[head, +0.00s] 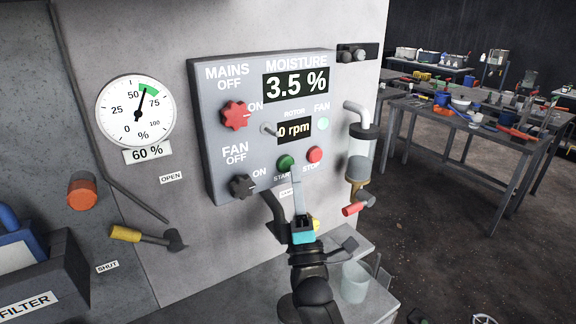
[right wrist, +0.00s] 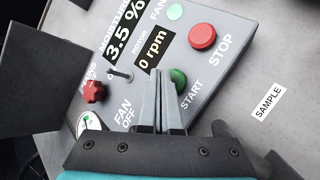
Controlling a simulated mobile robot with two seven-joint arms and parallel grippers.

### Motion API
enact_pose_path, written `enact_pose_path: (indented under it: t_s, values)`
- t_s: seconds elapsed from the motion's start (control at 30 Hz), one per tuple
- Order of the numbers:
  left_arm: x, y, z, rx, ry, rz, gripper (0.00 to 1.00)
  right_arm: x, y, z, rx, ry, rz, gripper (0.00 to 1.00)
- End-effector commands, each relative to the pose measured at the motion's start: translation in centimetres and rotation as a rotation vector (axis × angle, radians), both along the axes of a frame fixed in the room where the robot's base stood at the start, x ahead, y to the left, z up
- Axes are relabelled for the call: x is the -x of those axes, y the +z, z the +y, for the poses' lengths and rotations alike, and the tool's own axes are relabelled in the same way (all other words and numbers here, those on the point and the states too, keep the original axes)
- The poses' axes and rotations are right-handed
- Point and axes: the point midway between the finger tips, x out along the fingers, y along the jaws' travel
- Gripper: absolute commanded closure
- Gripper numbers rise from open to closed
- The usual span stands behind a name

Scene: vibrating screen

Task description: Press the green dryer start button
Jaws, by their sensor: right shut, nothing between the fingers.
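The green start button (head: 285,163) is on the lower part of the grey control panel (head: 215,165), left of the red stop button (head: 315,154). My right gripper (head: 296,172) is shut and empty, its fingertips just below the green button in the head view. In the right wrist view the closed fingertips (right wrist: 160,74) lie beside the green button (right wrist: 178,80) and hide part of its left edge. Whether they touch it I cannot tell. The rotor display (head: 294,130) reads 0 rpm. My left gripper is not in view.
The red mains knob (head: 234,115), a toggle switch (head: 268,129) and the dark fan knob (head: 243,186) stick out of the panel. A pipe fitting with a red handle (head: 354,209) is to the right. A clear beaker (head: 355,282) stands below. Cluttered workbenches fill the right background.

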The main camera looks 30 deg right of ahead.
Motion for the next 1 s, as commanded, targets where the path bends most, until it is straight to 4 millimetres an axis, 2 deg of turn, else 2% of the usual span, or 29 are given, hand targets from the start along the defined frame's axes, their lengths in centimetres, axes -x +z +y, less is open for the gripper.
enact_pose_path:
  t_s: [1.0]
  values:
    - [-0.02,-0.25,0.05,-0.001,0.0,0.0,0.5,-0.86,0.01,0.07,0.0,0.0,0.0,1.0]
